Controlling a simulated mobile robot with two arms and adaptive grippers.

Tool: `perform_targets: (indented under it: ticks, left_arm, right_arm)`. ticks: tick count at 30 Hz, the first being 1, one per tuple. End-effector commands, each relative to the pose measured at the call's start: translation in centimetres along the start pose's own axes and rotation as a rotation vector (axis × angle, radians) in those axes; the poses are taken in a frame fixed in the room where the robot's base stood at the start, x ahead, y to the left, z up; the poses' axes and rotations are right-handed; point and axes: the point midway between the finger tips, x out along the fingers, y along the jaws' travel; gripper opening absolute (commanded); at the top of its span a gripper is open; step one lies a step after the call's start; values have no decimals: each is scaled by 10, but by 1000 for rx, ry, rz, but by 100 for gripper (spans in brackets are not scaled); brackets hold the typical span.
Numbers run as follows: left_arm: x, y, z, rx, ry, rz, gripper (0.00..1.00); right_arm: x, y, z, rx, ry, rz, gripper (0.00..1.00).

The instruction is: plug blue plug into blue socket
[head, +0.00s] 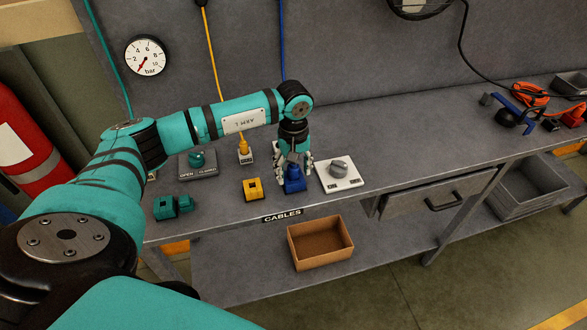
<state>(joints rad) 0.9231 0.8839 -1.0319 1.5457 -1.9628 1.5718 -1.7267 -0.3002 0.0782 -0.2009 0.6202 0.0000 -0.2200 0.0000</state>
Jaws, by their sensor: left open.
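A blue block (293,185) sits on the bench near its front edge, in line with the yellow socket, and looks like the blue socket. My left gripper (294,167) points down right over it, fingers open on either side of its upper part. The fingers hide that part, so I cannot tell whether the blue plug is in the socket or whether they touch it. A blue cable (282,50) hangs down the back wall and passes behind my left wrist; its lower end is hidden. My right gripper is not in view.
The yellow socket (252,189) and a teal socket (165,208) stand to the left; a yellow plug (244,148) stands behind. A white plate with a grey knob (339,167) is close on the right. A cardboard box (320,243) is below.

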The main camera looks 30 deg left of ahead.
Motion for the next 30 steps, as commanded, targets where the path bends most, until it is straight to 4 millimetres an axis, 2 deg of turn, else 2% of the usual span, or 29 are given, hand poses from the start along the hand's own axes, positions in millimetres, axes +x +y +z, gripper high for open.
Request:
perform_targets:
  ticks: [5, 8, 21, 25, 30]
  left_arm:
    - [-2, 0, 0, 0, 1, 1, 57]
    - [-11, 1, -1, 0, 2, 2, 57]
    - [-98, 1, -1, 0, 3, 3, 57]
    - [-113, 1, 0, 0, 1, 2, 57]
    - [-120, 0, 0, 0, 0, 0, 57]
  right_arm:
    - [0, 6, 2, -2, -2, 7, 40]
    - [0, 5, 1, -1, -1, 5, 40]
    - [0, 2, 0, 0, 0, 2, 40]
    - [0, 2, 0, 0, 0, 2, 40]
    - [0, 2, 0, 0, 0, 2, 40]
